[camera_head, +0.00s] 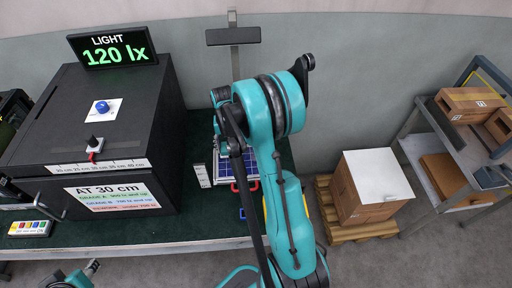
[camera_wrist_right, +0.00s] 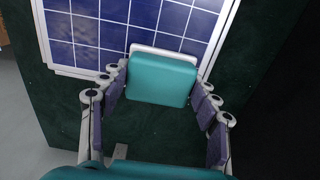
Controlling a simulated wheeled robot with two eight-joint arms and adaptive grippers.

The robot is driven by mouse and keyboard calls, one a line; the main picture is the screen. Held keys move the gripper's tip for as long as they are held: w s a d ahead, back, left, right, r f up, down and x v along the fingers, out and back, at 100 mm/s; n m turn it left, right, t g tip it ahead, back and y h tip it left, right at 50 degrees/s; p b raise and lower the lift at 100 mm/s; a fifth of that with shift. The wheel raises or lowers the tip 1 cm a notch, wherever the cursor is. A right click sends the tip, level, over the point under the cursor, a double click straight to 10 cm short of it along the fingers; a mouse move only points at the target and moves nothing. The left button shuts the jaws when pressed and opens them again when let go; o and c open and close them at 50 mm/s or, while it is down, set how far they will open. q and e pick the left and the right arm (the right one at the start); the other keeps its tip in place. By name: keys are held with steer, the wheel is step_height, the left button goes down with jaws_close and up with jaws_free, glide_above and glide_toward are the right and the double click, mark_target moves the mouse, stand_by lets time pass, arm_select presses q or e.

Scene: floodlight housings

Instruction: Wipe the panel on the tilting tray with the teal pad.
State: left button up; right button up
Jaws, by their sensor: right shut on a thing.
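The teal pad (camera_wrist_right: 162,78) with a white edge strip is between the fingers of my right gripper (camera_wrist_right: 160,88), which is shut on it in the right wrist view. The pad overlaps the lower edge of the blue panel (camera_wrist_right: 100,28), which has pale grid lines and a white frame. I cannot tell whether they touch. In the head view my right arm hides much of the panel (camera_head: 242,166) and the right gripper; the tray under it is hardly distinguishable. Part of my left gripper (camera_head: 91,268) shows at the bottom left, away from the panel; its opening is unclear.
A black light box (camera_head: 95,125) with a "120 lx" display (camera_head: 113,48) fills the left of the green bench. A coloured-button strip (camera_head: 30,228) lies at its front. Right are a white-topped carton (camera_head: 372,185) on a pallet and a grey shelf cart (camera_head: 437,150) with boxes.

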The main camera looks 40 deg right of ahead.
steer(key=shift+w+d+r+p, duration=0.15)
steer(key=shift+r+p, duration=0.2)
steer(key=shift+r, duration=0.2)
steer(key=shift+w+d+r+p, duration=0.1)
steer(key=shift+r+p, duration=0.2)
steer(key=shift+r, duration=0.25)
steer(key=shift+s+a+r+p, duration=0.15)
steer(key=shift+r+p, duration=0.1)
steer(key=shift+r, duration=0.25)
steer(key=shift+s+a+r+p, duration=0.1)
steer(key=shift+r+p, duration=0.15)
steer(key=shift+r, duration=0.2)
steer(key=shift+w+d+r+p, duration=0.1)
steer(key=shift+w+r+p, duration=0.05)
steer(key=shift+r+p, duration=1.25)
steer(key=shift+r, duration=0.65)
